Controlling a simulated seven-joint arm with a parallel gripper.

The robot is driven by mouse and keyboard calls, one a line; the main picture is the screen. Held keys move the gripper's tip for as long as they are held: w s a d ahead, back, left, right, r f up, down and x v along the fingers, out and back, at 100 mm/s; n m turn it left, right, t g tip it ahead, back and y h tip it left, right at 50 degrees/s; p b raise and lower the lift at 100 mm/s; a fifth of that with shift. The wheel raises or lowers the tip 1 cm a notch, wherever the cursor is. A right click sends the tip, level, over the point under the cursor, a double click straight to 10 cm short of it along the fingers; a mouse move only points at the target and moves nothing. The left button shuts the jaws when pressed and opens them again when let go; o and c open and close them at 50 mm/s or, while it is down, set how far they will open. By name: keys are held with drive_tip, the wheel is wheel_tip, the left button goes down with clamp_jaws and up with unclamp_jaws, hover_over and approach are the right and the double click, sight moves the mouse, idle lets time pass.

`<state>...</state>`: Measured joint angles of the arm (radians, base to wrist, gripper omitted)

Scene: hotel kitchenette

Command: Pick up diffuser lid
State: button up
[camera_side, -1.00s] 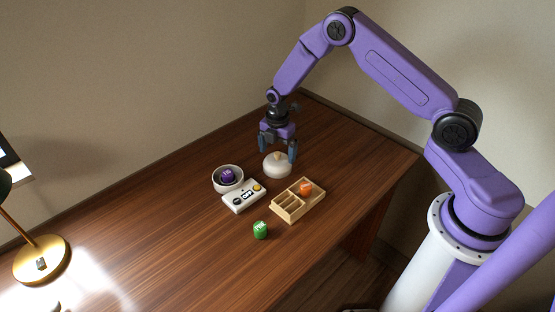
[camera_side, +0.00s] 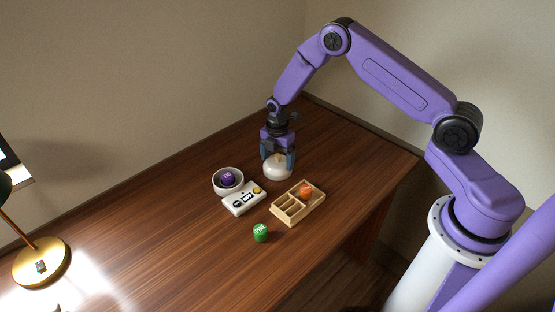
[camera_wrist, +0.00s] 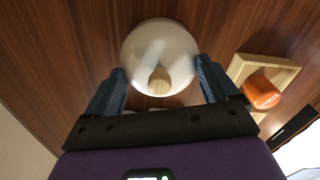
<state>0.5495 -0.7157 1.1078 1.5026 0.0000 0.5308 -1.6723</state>
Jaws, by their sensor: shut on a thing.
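The diffuser lid (camera_side: 278,171) is a cream-white dome on the wooden desk. In the wrist view the lid (camera_wrist: 160,50) is a pale disc with a round wooden knob (camera_wrist: 159,82) at its centre. My gripper (camera_side: 277,158) is lowered over the lid, with a blue finger on each side of it. In the wrist view my gripper (camera_wrist: 162,80) has its fingers at the lid's left and right edges, shut on it. The lid appears to rest at desk height; whether a body lies beneath it is hidden.
A white bowl (camera_side: 215,184) with a purple capsule (camera_side: 228,178) and a white control box (camera_side: 243,205) stand left of the lid. A divided wooden tray (camera_side: 290,215) with an orange capsule (camera_side: 305,192) is to the right. A green capsule (camera_side: 260,233) stands in front. A brass lamp (camera_side: 55,270) is far left.

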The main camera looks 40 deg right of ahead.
drive_tip(key=shift+r, duration=0.65)
drive_tip(key=s+r, duration=0.5)
drive_tip(key=r, duration=0.3)
drive_tip(key=shift+s, duration=0.35)
drive_tip(key=s+r, duration=0.1)
drive_tip(key=s, duration=0.1)
drive_tip(key=s+r, duration=0.1)
drive_tip(key=s, duration=0.2)
drive_tip(key=s+r, duration=0.1)
drive_tip(key=s, duration=0.1)
drive_tip(key=shift+s+r, duration=0.2)
drive_tip(key=shift+s, duration=0.2)
drive_tip(key=shift+w+a+f, duration=1.15)
drive_tip(key=shift+w+a, duration=6.8)
drive_tip(key=shift+w, duration=1.45)
drive_tip(key=shift+f, duration=3)
drive_tip(key=shift+f, duration=0.15)
drive_tip(key=o, duration=0.8)
